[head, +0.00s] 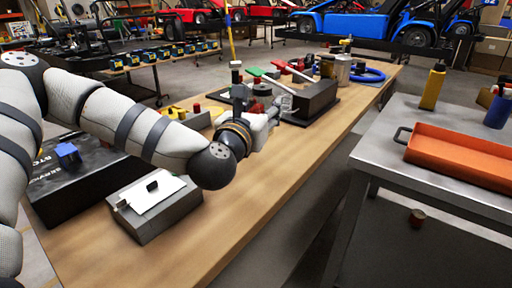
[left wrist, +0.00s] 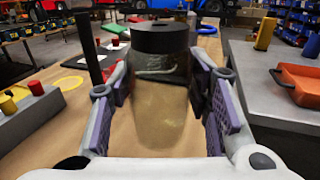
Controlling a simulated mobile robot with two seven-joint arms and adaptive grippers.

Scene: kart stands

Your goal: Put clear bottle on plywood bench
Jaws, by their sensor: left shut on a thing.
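The clear bottle (left wrist: 160,100) with a black cap stands upright between the purple-padded fingers of my left gripper (left wrist: 160,78) in the left wrist view. The gripper is shut on it. The wood of the plywood bench (left wrist: 85,135) shows through and around the bottle. In the head view my left gripper (head: 256,110) is over the bench (head: 240,205), partly hidden by my wrist. I cannot tell whether the bottle's base touches the bench. My right gripper is not in view.
A grey block with a white card (head: 155,205) and a black case (head: 75,180) lie near the bench's front left. A metal table with an orange tray (head: 460,155) is at right. The bench's front right is clear.

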